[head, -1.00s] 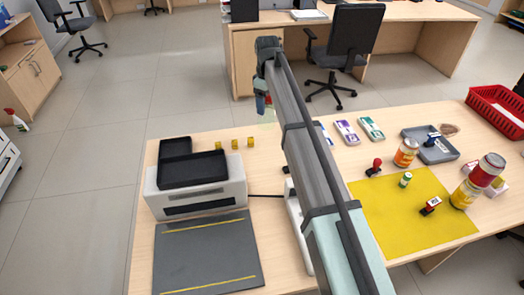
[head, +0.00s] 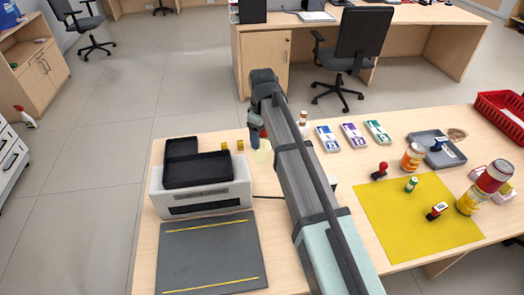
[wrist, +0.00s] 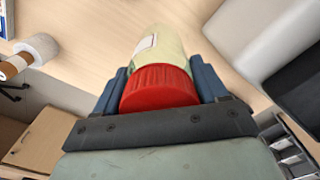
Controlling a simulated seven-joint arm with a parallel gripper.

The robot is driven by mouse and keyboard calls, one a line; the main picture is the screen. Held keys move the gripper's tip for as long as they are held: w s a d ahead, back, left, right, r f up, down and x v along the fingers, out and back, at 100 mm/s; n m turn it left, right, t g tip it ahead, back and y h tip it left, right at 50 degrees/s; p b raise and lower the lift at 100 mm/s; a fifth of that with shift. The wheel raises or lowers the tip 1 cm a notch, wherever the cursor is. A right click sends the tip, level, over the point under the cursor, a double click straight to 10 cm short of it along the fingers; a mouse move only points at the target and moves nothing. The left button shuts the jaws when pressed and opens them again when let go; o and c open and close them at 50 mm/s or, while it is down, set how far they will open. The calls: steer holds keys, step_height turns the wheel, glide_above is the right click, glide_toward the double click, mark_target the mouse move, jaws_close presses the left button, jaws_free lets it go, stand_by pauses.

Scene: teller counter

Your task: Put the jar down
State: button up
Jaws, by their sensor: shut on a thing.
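The jar (wrist: 156,58) has a red ridged lid and a pale, see-through body with a white label. My gripper (wrist: 160,90) is shut on it, with a blue finger on each side of the red lid in the wrist view. In the head view the pale jar (head: 262,154) shows partly beside my gripper (head: 257,137), at the far side of the counter, just right of the black trays. The arm hides part of the counter there. I cannot tell whether the jar's base touches the counter.
A white machine with black trays (head: 197,170) stands left of the jar, small yellow blocks (head: 240,145) behind it. Banknote bundles (head: 352,135), a yellow mat (head: 420,225), a grey tray (head: 455,158), stamps, jars and a red basket (head: 510,115) lie right of my arm.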

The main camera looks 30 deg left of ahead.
mark_target(262, 148)
steer(key=shift+f, duration=2.9)
steer(key=shift+f, duration=0.1)
steer(key=o, duration=1.2)
steer(key=shift+o, duration=0.2)
step_height(262, 148, up, 12)
steer(key=shift+r, duration=0.1)
